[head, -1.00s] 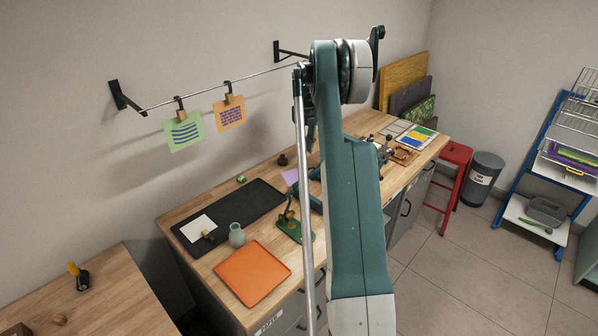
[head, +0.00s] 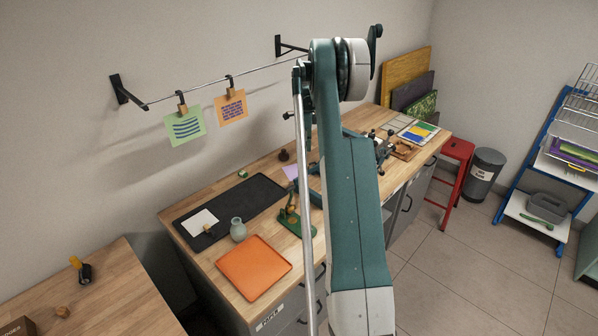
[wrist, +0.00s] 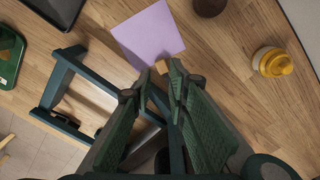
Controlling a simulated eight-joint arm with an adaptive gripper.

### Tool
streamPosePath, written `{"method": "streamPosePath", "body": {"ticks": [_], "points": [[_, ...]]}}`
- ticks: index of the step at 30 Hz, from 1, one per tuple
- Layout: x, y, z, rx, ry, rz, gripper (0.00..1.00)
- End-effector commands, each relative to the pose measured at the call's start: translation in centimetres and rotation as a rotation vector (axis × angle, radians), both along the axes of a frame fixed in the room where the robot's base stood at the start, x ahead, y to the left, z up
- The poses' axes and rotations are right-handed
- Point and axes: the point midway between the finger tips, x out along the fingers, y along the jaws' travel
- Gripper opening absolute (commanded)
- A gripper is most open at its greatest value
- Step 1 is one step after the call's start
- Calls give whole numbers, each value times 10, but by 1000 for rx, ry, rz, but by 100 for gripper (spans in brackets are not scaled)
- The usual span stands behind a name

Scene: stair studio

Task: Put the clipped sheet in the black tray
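A lilac sheet (wrist: 150,33) lies flat on the wooden bench in the wrist view, with a small wooden clip (wrist: 161,66) at its near edge. In the head view the lilac sheet (head: 290,172) shows only partly beside my arm. My gripper (wrist: 154,78) is open, its two green fingers apart just short of the clip; contact cannot be told. The black tray (head: 258,192) lies flat on the bench to the left in the head view. A white sheet (head: 199,222) with a wooden clip lies on its left end. My fingers are hidden in the head view.
An orange tray (head: 254,268), a grey-green vase (head: 238,230) and a green press (head: 290,218) stand near the black tray. A yellow-capped jar (wrist: 272,62) stands right of the sheet. Green (head: 184,127) and orange (head: 231,106) sheets hang clipped on a wire above.

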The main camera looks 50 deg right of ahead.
Motion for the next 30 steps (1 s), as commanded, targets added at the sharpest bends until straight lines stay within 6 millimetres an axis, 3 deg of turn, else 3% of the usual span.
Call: {"method": "streamPosePath", "body": {"ticks": [6, 12, 30], "points": [[1, 3, -9, 0, 0, 290, 17], [2, 4, -14, 0, 0, 452, 17], [2, 4, -22, 0, 0, 492, 17]]}}
